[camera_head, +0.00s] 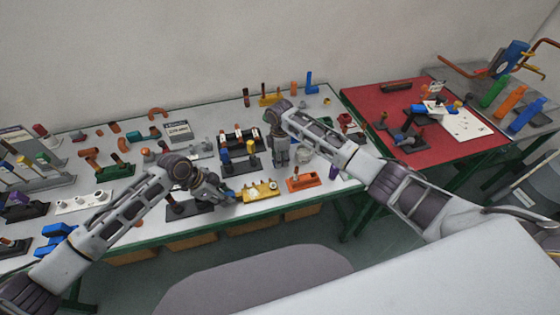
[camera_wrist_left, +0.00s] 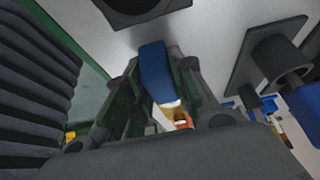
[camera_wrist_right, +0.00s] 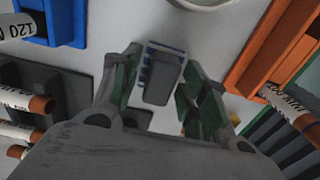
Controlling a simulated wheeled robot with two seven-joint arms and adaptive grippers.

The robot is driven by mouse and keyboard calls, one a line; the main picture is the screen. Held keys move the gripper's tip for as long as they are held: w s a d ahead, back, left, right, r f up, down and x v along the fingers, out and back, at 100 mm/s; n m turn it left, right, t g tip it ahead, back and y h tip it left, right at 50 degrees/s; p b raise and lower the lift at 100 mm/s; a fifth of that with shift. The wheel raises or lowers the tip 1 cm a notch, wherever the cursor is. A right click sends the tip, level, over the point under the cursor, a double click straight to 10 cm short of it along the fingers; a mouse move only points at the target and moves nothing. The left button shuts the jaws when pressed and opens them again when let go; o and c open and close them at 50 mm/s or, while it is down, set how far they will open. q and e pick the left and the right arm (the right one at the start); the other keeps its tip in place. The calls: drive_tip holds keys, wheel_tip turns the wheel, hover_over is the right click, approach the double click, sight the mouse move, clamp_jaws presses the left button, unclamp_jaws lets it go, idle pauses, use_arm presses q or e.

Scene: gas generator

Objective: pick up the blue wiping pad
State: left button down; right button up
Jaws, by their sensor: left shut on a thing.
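My left gripper (camera_head: 224,193) is low over the front of the green-edged workbench. In the left wrist view its fingers (camera_wrist_left: 163,72) are shut on a blue block-shaped thing (camera_wrist_left: 155,72). I cannot tell for sure whether this is the wiping pad. A pale and orange part shows just below it. My right gripper (camera_head: 281,162) points down at the bench, to the right of the left one. In the right wrist view its fingers (camera_wrist_right: 162,58) are open around a small grey piece with a blue-and-white striped edge (camera_wrist_right: 149,64); I see no finger touching it.
A yellow holder (camera_head: 260,191) and an orange holder (camera_head: 303,180) stand near the bench's front edge. Several tools and holders crowd the bench behind. A red table (camera_head: 440,142) with a white sheet (camera_head: 466,125) stands at the right.

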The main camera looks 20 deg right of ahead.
drive_tip(key=c, duration=0.7)
drive_tip(key=shift+r, duration=0.1)
drive_tip(key=shift+c, duration=0.2)
drive_tip(key=shift+r, duration=4.95)
